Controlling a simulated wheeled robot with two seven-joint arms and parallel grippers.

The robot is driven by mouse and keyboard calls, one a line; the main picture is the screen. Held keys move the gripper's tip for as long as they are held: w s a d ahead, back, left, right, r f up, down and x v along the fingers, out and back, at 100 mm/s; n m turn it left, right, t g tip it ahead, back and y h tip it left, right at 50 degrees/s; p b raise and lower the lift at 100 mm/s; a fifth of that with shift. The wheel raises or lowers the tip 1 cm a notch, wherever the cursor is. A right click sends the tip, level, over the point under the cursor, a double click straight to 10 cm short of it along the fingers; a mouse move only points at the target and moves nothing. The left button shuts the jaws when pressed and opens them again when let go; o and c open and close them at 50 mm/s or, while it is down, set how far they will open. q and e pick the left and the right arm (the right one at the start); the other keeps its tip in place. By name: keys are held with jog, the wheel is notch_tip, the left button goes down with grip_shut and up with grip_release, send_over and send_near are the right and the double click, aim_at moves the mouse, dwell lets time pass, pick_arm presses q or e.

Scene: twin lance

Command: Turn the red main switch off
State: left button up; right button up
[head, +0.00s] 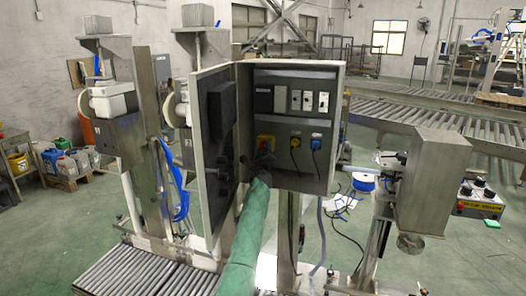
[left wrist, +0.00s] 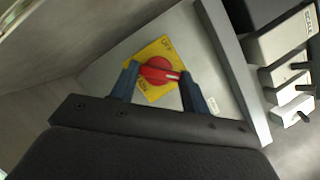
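The red main switch (head: 265,143) is a rotary knob on a yellow plate, low on the left of the panel inside the open grey cabinet (head: 339,120). In the left wrist view, the red knob (left wrist: 157,70) has a pale mark towards its right side. The yellow plate (left wrist: 160,47) carries lettering at its top and lower left. My left gripper (head: 264,160) is in front of the switch and partly covers it. In the left wrist view, its fingers (left wrist: 160,88) are spread, one on either side of the knob; contact cannot be told. My right gripper is not in view.
The dark cabinet door (head: 215,150) stands open just left of my left arm. A yellow-and-black switch (head: 295,142) and a blue connector (head: 316,144) sit right of the red switch. Breakers (head: 295,100) are above. A grey metal box (head: 435,180) stands farther right.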

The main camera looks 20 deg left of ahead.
pick_arm(q)
jog(key=shift+c, duration=1.3)
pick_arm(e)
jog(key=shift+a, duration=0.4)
